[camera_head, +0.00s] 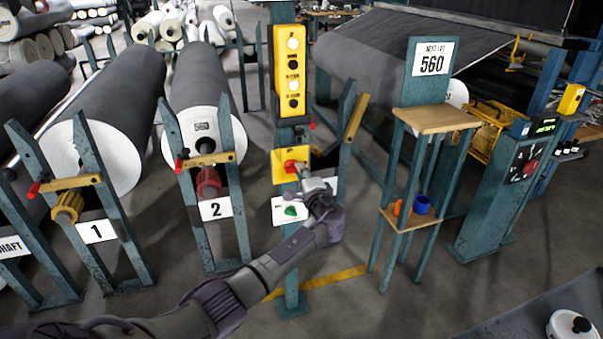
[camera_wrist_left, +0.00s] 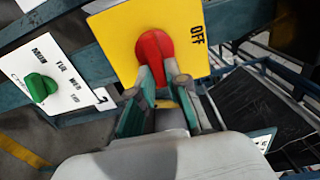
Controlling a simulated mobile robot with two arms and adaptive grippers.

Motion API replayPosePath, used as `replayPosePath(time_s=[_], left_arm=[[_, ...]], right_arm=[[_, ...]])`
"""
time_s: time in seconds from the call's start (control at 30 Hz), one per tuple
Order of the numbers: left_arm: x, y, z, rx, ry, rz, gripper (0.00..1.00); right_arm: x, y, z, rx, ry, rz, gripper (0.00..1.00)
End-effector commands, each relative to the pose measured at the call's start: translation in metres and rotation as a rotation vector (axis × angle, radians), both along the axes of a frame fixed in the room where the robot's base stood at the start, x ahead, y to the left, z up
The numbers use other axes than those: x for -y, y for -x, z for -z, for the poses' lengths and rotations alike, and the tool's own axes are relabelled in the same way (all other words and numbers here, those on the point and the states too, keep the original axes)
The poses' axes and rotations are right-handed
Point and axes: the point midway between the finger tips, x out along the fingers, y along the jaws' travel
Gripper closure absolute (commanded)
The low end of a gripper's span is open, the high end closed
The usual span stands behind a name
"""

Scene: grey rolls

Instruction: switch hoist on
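The red rotary switch (camera_head: 291,166) sits on a yellow plate (camera_head: 279,173) on the teal post, below the yellow button box. In the left wrist view the red switch (camera_wrist_left: 153,52) is close up, with the word OFF at its right on the yellow plate (camera_wrist_left: 115,32). My left gripper (camera_head: 304,175) is at the switch; in the wrist view its fingertips (camera_wrist_left: 164,78) are closed around the near end of the red handle. They hide part of that end. My right gripper is not in view.
A yellow button box (camera_head: 291,70) is above the switch. A white plate with a green knob (camera_head: 290,211) is just below it. A small wooden-topped stand (camera_head: 436,119) is to the right. Large grey rolls (camera_head: 110,107) on teal stands are to the left.

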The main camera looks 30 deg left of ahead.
Motion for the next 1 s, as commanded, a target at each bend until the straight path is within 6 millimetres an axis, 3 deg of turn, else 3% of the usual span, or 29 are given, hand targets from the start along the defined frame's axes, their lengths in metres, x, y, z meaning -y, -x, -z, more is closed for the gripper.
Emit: replayPosePath(time_s=[0.03, 0.13, 0.53, 1.0], left_arm=[[0.001, 0.0, 0.001, -0.001, 0.0, 0.002, 0.76], [0.001, 0.0, 0.001, -0.001, 0.001, 0.001, 0.6], [0.007, 0.005, 0.001, 0.0, 0.003, 0.003, 0.6], [0.076, 0.064, 0.001, 0.0, 0.004, 0.003, 0.6]], right_arm=[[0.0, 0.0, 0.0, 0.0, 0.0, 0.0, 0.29], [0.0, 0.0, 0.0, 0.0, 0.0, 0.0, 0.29], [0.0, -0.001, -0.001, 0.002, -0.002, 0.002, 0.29], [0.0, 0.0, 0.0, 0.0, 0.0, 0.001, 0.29]])
